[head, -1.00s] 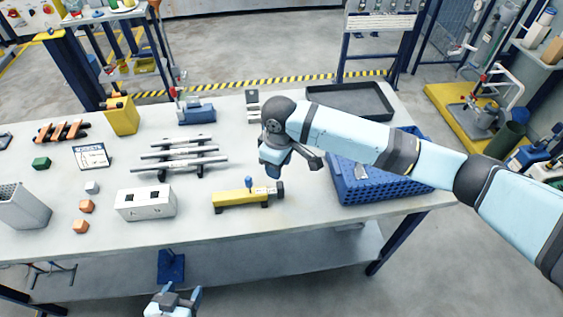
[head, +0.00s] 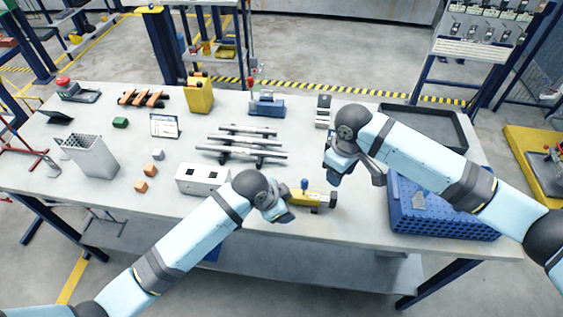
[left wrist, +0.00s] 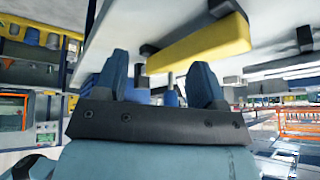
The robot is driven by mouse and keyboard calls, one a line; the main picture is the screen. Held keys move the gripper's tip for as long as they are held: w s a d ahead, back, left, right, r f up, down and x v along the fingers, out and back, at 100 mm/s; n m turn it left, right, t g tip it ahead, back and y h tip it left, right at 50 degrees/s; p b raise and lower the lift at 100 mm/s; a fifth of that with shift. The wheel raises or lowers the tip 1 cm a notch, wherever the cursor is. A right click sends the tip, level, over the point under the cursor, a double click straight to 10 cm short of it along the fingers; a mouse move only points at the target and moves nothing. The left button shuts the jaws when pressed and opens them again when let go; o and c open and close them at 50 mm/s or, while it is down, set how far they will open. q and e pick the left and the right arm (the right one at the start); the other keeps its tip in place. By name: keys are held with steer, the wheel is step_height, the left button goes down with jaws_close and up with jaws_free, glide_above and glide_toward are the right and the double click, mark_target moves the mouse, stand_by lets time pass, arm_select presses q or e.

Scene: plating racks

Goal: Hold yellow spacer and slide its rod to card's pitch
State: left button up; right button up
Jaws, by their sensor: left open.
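The yellow spacer (head: 306,200) lies on the table with a blue knob (head: 304,184) on top and a dark rod end at its right. The card (head: 165,126) stands farther back on the left. My left gripper (head: 284,208) is at the spacer's near left side and partly covers it. In the left wrist view its two blue fingers (left wrist: 161,78) are apart with nothing seen held, and the yellow body (left wrist: 200,48) shows just beyond them. My right gripper (head: 336,176) hangs above and behind the spacer's right end; its finger opening is not clear.
A white block with dark holes (head: 201,180) stands left of the spacer. Rods on a rack (head: 241,152) lie behind it. A blue crate (head: 440,224) and a dark tray (head: 440,122) are at the right. Small orange blocks (head: 140,186) lie left, with clear table around them.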

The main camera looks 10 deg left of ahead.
arm_select(q)
steer(key=w+a+r+m+g+y, duration=0.1)
steer(key=w+r+m+g+y, duration=0.4)
steer(key=r, duration=0.4)
steer(key=shift+m+t+h, duration=0.3)
steer(key=shift+t+h, duration=0.1)
steer(key=shift+t, duration=0.3)
steer(key=f, duration=0.9)
steer(key=w+f, duration=0.1)
steer(key=f, duration=0.3)
steer(key=shift+w+f, duration=0.1)
steer(key=shift+f, duration=0.15)
jaws_close()
